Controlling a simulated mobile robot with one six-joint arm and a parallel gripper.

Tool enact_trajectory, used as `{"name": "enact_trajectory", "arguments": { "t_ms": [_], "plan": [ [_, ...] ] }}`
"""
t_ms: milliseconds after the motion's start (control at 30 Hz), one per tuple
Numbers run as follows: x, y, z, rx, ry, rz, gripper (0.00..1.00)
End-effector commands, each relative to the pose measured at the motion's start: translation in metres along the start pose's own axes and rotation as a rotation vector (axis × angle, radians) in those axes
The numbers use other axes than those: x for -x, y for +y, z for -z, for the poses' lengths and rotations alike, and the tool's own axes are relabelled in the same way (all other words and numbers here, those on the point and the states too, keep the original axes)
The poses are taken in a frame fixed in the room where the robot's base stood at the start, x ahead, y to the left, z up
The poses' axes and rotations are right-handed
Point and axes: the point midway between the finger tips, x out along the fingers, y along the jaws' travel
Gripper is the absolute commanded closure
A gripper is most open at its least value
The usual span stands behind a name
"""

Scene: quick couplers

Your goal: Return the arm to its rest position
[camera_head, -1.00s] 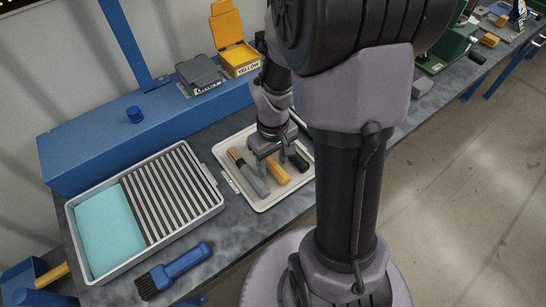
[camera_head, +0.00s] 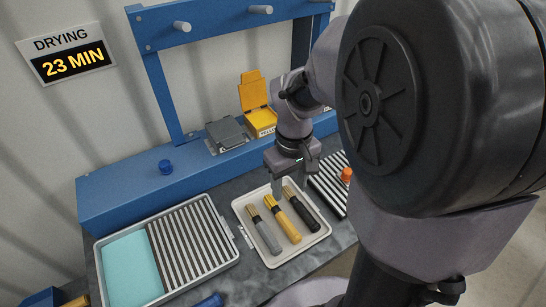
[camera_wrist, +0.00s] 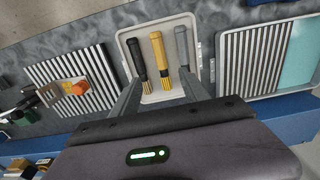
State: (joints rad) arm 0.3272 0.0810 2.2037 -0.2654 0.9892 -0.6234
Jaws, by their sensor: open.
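My gripper (camera_head: 291,186) is open and empty, raised above the far edge of a white tray (camera_head: 244,226). In the wrist view, my two open fingers (camera_wrist: 160,95) reach toward the same tray (camera_wrist: 127,36). Three couplers lie side by side in it: a grey one (camera_head: 266,236), a yellow one (camera_head: 283,219) and a black one (camera_head: 302,209). Their brass ends point away from the body camera. My gripper looks apart from all of them. My large upper arm covers the right of the body camera view.
A ribbed tray with a teal pad (camera_head: 130,270) is at left. A striped rack (camera_head: 328,190) with an orange piece (camera_head: 347,174) is right of the white tray. Behind stand a closed grey box (camera_head: 226,133), an open yellow box (camera_head: 262,120) and a blue frame. A sign reads DRYING 23 MIN.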

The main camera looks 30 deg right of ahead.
Motion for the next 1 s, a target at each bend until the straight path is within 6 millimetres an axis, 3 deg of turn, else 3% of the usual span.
{"name": "enact_trajectory", "arguments": {
  "t_ms": [167, 233, 400, 500, 600, 1000],
  "plan": [
    [0.0, -0.001, 0.0, -0.001, 0.002, 0.0, 0.47],
    [0.007, -0.01, -0.002, -0.022, 0.034, -0.001, 0.47],
    [0.051, -0.081, -0.029, -0.201, 0.267, 0.062, 0.47],
    [0.065, -0.118, -0.054, -0.305, 0.384, 0.149, 0.47],
    [0.071, -0.14, -0.072, -0.373, 0.449, 0.227, 0.47],
    [0.075, -0.148, -0.08, -0.407, 0.472, 0.265, 0.47]
  ]
}}
